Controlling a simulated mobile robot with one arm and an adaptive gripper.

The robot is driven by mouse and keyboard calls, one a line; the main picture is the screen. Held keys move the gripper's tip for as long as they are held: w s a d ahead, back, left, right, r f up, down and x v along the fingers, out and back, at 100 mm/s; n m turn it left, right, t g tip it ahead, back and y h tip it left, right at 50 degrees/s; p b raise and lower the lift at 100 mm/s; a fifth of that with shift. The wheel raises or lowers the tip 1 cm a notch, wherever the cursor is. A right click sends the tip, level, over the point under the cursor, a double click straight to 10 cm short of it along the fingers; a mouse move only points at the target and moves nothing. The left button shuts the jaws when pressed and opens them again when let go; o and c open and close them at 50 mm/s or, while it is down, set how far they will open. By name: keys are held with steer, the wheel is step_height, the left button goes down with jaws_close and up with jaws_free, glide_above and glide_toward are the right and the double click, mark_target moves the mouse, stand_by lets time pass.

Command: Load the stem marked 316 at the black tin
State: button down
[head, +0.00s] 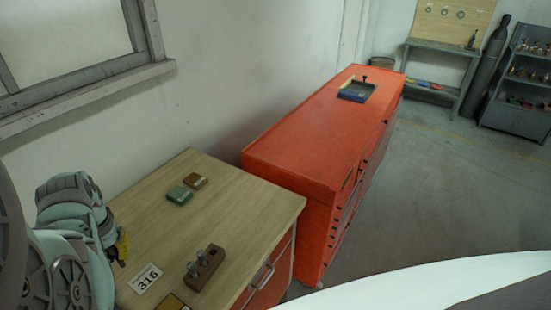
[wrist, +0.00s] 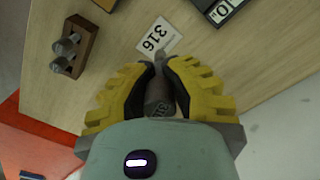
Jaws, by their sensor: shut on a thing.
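My gripper (wrist: 160,75), with yellow-ribbed black fingers, is shut on a grey metal stem (wrist: 158,98) in the wrist view. The stem's narrow end points toward a white card marked 316 (wrist: 158,36) on the wooden bench. In the head view my gripper (head: 122,247) shows at the left, mostly hidden behind my arm; the stem is not clear there. The card (head: 146,279) lies at the bench front. I cannot pick out a black tin for sure; a green tin (head: 179,195) and a brown tin (head: 195,181) lie farther back.
A brown block (head: 205,268) with two grey stems stands right of the card. A dark-framed number sign (wrist: 222,10) is partly cut off in the wrist view. The bench middle is clear.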

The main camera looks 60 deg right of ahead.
steer(key=s+d+f+m, duration=0.2)
steer(key=s+f, duration=0.3)
steer(key=s, duration=0.6)
steer(key=shift+s+a+f+b, duration=0.1)
steer(key=shift+f+b, duration=0.5)
steer(key=shift+f, duration=0.8)
steer(key=shift+s+f+b, duration=0.1)
steer(key=shift+f+b, duration=0.5)
steer(key=shift+f, duration=0.75)
steer(key=shift+a+f+b, duration=0.1)
steer(key=shift+f+b, duration=0.5)
steer(key=shift+b, duration=0.15)
stand_by(0.3)
step_height(320, 180, up, 7)
steer(key=p, duration=0.3)
stand_by(0.6)
stand_by(0.5)
